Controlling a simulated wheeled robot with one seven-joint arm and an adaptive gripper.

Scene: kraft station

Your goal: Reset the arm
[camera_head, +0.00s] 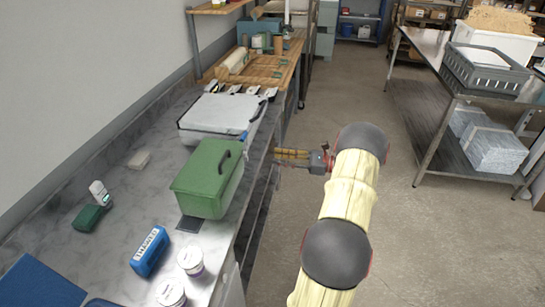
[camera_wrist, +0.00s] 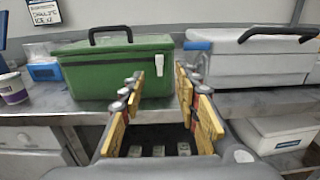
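My gripper (camera_head: 280,155) is stretched out at the front edge of the counter, to the right of the green box (camera_head: 208,178) in the head view. My arm reaches up from the lower right and points left toward the counter. In the wrist view my gripper (camera_wrist: 160,72) has its two yellow-padded fingers apart, with nothing between them. The green box (camera_wrist: 112,68), with a black handle and a white latch, stands beyond the fingertips, apart from them.
A white cooler (camera_head: 220,115) stands behind the green box on the marble counter (camera_head: 130,190). A blue container (camera_head: 150,250) and white tubs (camera_head: 190,260) stand nearer. A metal shelf table (camera_head: 425,45) is at the right. The floor (camera_head: 440,240) between is clear.

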